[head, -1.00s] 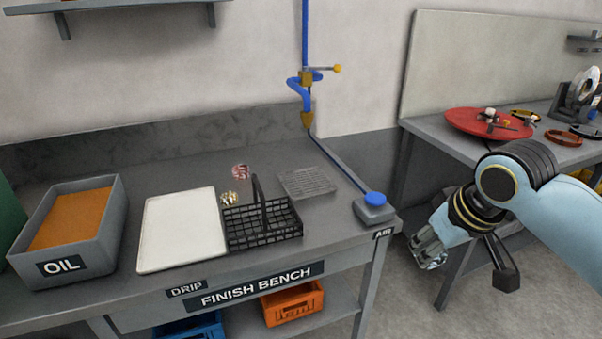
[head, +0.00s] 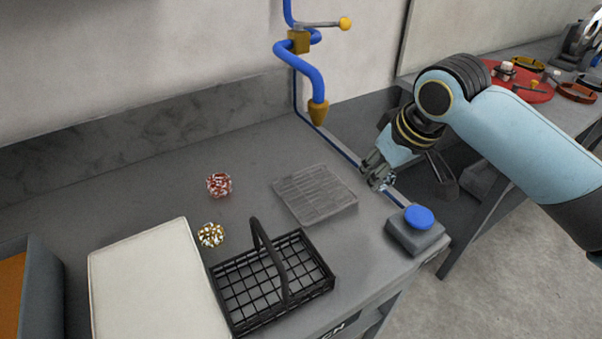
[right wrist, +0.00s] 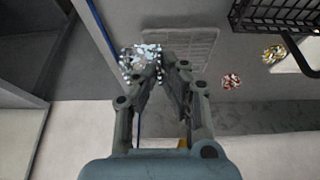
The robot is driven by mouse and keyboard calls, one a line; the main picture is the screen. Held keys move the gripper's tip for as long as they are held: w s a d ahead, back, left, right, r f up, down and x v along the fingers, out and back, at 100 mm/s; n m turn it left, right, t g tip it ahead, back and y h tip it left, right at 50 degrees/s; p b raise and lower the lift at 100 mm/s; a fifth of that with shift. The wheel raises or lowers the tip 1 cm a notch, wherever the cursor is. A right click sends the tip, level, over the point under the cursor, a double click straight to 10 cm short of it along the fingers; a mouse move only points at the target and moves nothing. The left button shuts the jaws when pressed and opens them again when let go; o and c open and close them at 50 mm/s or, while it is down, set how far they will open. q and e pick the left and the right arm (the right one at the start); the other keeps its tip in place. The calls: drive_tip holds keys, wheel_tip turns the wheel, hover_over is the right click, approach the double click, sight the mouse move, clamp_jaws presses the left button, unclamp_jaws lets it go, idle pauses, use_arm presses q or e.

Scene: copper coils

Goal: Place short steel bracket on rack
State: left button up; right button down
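My right gripper (head: 376,174) is over the right end of the finish bench, just right of the grey wire rack (head: 315,194). Its fingers are closed on a small shiny, speckled silver piece, which I take as the short steel bracket (right wrist: 139,62); its exact shape is hard to make out. The bracket sits at the fingertips in the right wrist view, and only a bit of it shows in the head view (head: 389,181). The rack lies flat and empty, and it also shows in the right wrist view (right wrist: 190,42). My left gripper is not in view.
A black wire basket with a handle (head: 331,279) stands in front of the rack. A red-white piece (head: 219,185) and a gold-white piece (head: 211,235) lie left of it. A blue-topped button box (head: 414,232) is at the front right. A blue hose nozzle (head: 318,108) hangs behind.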

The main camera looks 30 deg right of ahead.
drive_tip(key=w+a+f, duration=0.2)
drive_tip(key=w, duration=0.1)
drive_tip(key=w+a+f, duration=0.1)
drive_tip(key=w+f, duration=0.1)
drive_tip(key=w, duration=0.1)
drive_tip(key=w+a+f, duration=0.2)
drive_tip(key=w, duration=0.2)
drive_tip(key=shift+a+f, duration=0.3)
drive_tip(key=shift+a, duration=0.05)
drive_tip(key=shift+w+f, duration=0.1)
drive_tip(key=shift+f, duration=0.05)
wheel_tip(320, 180, down, 3)
drive_tip(key=shift+a+f, duration=0.1)
drive_tip(key=shift+f, duration=0.05)
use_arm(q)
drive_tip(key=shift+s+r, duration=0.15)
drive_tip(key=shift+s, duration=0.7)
use_arm(e)
drive_tip(key=shift+f, duration=0.3)
drive_tip(key=c, duration=1.5)
unclamp_jaws()
drive_tip(key=shift+f, duration=0.1)
